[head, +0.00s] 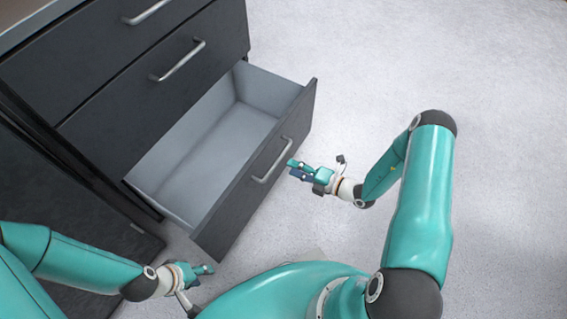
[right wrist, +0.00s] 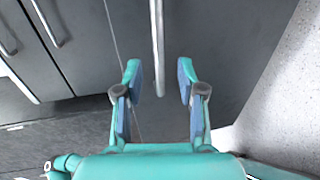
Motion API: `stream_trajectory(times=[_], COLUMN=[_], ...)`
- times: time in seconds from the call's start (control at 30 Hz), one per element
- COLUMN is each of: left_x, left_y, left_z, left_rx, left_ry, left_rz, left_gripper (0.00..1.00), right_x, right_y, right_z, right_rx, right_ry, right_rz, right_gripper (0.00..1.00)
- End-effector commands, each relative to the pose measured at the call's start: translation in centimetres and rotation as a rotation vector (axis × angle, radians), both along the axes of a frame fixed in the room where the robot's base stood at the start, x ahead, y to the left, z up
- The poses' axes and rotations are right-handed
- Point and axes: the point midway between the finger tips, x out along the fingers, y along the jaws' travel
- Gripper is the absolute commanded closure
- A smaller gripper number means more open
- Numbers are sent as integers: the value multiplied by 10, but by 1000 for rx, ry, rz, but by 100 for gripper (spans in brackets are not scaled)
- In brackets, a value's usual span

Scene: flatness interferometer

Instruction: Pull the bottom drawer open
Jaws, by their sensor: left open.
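The bottom drawer (head: 216,240) is pulled well out of the dark cabinet, showing its empty light-grey inside. Its front carries a silver bar handle (head: 266,173), also visible in the right wrist view (right wrist: 157,45). My right gripper (head: 292,169) is just in front of this handle. In the right wrist view, its blue-padded fingers (right wrist: 159,75) are apart, with the end of the handle bar appearing between the fingertips; contact is not visible. My left gripper (head: 208,269) is open and empty, low and left, near the drawer front's lower-left corner.
Two closed drawers with silver handles (head: 178,61) are above the open one. A dark cabinet panel (head: 70,200) stands at the left. The pale speckled floor (head: 450,60) to the right is clear.

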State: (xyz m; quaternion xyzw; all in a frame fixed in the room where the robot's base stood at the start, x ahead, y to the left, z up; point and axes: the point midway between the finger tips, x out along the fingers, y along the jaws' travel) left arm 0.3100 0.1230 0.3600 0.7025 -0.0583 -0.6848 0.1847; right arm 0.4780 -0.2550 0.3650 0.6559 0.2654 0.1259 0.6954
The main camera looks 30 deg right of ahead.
Motion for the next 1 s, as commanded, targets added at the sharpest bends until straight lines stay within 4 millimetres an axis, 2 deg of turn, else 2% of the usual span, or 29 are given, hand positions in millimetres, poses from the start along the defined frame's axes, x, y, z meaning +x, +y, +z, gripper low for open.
stream_trajectory(times=[0.13,0.33,0.87,1.0], left_x=[0,0,0,0], left_y=[0,0,0,0], left_z=[0,0,-1,-1], left_rx=[0,0,0,0], left_ry=[0,0,0,0], left_rz=[0,0,0,0], left_gripper=[58,58,58,58], right_x=[-22,-37,-39,-31], right_y=[-14,-23,-23,-9], right_z=[5,8,9,15], right_rx=[1,1,0,-2], right_ry=[3,3,1,-15], right_rz=[-2,1,3,41], right_gripper=[61,61,61,61])
